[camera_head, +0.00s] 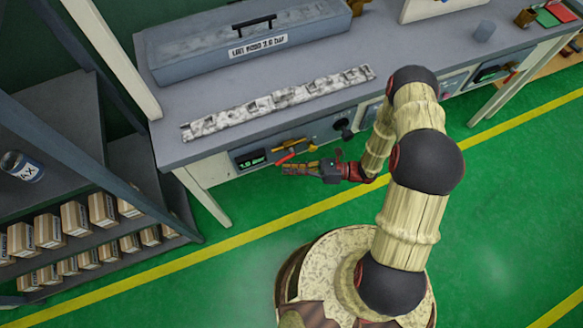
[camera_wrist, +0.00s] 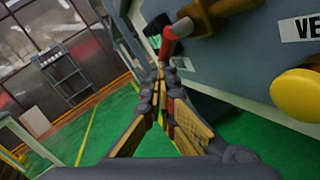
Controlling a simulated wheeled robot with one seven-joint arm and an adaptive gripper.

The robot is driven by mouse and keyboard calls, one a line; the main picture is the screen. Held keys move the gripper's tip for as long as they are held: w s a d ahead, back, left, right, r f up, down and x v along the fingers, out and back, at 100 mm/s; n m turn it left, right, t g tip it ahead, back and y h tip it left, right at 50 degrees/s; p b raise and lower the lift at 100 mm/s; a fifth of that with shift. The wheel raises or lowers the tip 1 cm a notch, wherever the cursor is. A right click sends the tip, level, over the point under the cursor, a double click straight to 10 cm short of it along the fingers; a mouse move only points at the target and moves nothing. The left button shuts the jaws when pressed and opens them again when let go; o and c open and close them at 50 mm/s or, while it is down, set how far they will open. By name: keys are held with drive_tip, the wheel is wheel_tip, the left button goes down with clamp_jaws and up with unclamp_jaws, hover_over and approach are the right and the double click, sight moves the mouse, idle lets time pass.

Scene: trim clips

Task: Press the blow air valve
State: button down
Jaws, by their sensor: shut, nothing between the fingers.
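A brass valve with a red lever (camera_head: 286,157) sits on the front panel of the bench, right of a dark display reading about 1.0 bar (camera_head: 251,159). In the wrist view the red lever (camera_wrist: 174,38) hangs down from the brass body (camera_wrist: 215,15). My gripper (camera_head: 286,170) is shut and empty just in front of the panel, below the lever. In the wrist view its fingertips (camera_wrist: 160,76) are close under the lever's lower end; I cannot tell whether they touch. No readable label names the blow air valve.
A yellow round knob (camera_wrist: 297,94) is right of the lever, under a label partly reading "VE". A black knob (camera_head: 343,128) is farther along the panel. A speckled trim strip (camera_head: 280,102) and grey case (camera_head: 245,45) lie on the bench. A box shelf (camera_head: 85,240) stands left.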

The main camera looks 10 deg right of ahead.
drive_tip(key=shift+s+a+r+p, duration=0.1)
drive_tip(key=shift+a+r+p, duration=0.15)
drive_tip(key=shift+a+p, duration=0.1)
idle(0.9)
drive_tip(key=shift+f, duration=0.1)
idle(0.9)
drive_tip(key=s+d+f, duration=0.3)
drive_tip(key=d+f, duration=0.3)
drive_tip(key=d, duration=0.4)
drive_tip(key=shift+s+d+f, duration=0.15)
drive_tip(key=shift+d+f, duration=0.2)
drive_tip(key=shift+d, duration=0.05)
